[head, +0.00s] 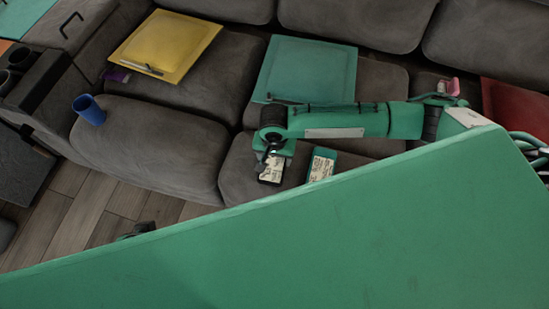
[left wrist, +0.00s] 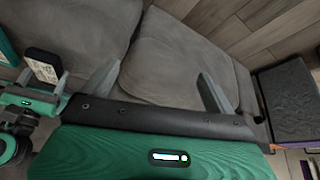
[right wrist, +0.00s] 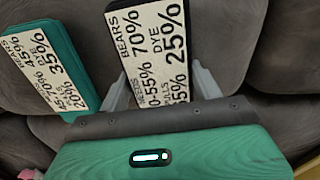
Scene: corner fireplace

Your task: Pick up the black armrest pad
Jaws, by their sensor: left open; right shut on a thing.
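The black armrest pad (head: 271,168), a dark block with a white printed label, is at the front of the right-hand seat cushion. In the right wrist view the pad (right wrist: 150,45) lies between the fingers of my right gripper (right wrist: 162,82), which is shut on it. My right gripper (head: 264,160) hides part of it in the head view. The pad also shows at the left of the left wrist view (left wrist: 42,65). My left gripper (left wrist: 157,80) is open and empty over the grey seat, apart from the pad.
A teal labelled block (head: 320,165) lies beside the pad. A blue cup (head: 89,109), a yellow square (head: 166,46) and a teal square (head: 306,68) are on the sofa (head: 150,135). My large green panel covers the lower head view. Wooden floor (head: 75,225) is at the left.

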